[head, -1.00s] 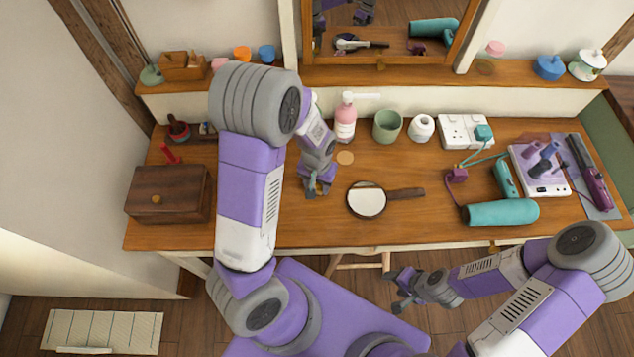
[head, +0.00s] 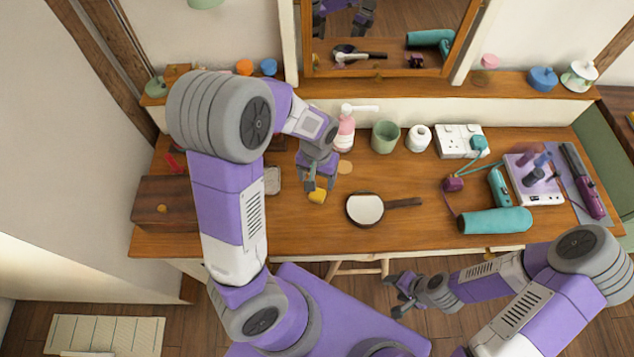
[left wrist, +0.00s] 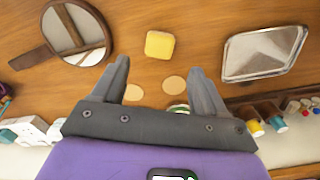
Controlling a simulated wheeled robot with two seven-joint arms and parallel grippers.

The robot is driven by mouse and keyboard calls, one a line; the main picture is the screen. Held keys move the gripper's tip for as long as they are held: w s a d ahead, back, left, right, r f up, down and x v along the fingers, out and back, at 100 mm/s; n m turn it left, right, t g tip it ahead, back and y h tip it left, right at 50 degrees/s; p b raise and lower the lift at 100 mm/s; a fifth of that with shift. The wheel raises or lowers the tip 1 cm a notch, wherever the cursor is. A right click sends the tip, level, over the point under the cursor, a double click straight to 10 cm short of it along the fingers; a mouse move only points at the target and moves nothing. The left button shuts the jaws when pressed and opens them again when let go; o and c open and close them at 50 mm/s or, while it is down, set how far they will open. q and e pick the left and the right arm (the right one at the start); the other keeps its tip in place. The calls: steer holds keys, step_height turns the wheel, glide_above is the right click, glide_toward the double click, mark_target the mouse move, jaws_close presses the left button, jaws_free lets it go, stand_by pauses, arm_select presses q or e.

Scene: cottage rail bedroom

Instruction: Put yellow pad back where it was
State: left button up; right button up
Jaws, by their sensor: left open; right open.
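The yellow pad (head: 317,197) lies on the wooden desktop, just in front of my left gripper (head: 314,187). In the left wrist view the pad (left wrist: 160,45) is a small rounded square, lying flat beyond the open fingertips (left wrist: 160,68) and apart from them. Two round tan discs lie on the desk; one (left wrist: 174,84) shows between the fingers and the other (left wrist: 133,92) beside the left finger. My right gripper (head: 405,291) is open and empty, below the front edge of the desk.
A shiny silver tray (left wrist: 262,52) lies right of the pad in the wrist view, partly behind my arm in the head view. A round hand mirror (head: 365,209) lies right of the pad. A pink bottle (head: 344,133) and green cup (head: 385,136) stand behind; a wooden box (head: 160,205) stands left.

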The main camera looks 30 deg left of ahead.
arm_select(q)
steer(key=shift+r+p, duration=0.35)
steer(key=shift+r, duration=1.2)
arm_select(e)
steer(key=shift+r, duration=0.5)
